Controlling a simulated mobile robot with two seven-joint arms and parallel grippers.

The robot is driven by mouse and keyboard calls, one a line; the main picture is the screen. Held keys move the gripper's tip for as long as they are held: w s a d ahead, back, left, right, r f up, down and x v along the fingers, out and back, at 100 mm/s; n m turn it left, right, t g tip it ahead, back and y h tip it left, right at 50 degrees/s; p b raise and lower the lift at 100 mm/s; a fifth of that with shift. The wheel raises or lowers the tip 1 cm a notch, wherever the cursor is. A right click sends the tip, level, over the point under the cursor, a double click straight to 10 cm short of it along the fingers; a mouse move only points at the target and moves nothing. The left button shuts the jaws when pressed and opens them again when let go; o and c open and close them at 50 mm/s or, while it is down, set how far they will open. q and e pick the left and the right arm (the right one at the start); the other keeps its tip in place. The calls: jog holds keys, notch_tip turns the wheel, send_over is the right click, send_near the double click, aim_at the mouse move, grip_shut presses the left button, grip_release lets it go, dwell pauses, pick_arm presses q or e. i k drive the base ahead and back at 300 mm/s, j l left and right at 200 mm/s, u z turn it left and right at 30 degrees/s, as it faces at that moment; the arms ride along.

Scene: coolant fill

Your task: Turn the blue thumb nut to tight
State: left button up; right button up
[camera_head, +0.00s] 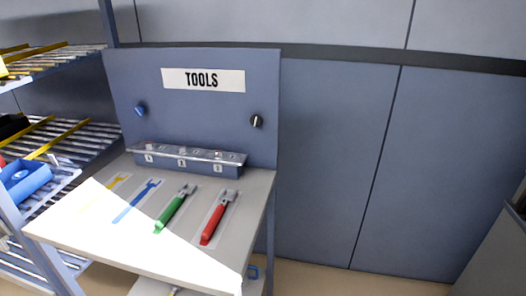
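A small blue knob (141,110), which looks like the blue thumb nut, sits on the left of the upright blue-grey panel (190,122) behind the tool table. Its markings are too small to read, so I cannot tell how tight it is. Neither of my grippers shows in the head view.
A black knob (256,121) is on the panel's right, under a TOOLS sign (203,80). Shelves with a blue bin (24,181) stand left.

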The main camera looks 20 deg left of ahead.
aim_at(140, 111)
jog(key=j+u, duration=0.1)
jog(key=u, duration=0.35)
jog(key=j+u, duration=0.1)
jog(key=u, duration=0.35)
jog(key=j+u, duration=0.1)
jog(key=u, duration=0.4)
jog(key=i+l, duration=0.05)
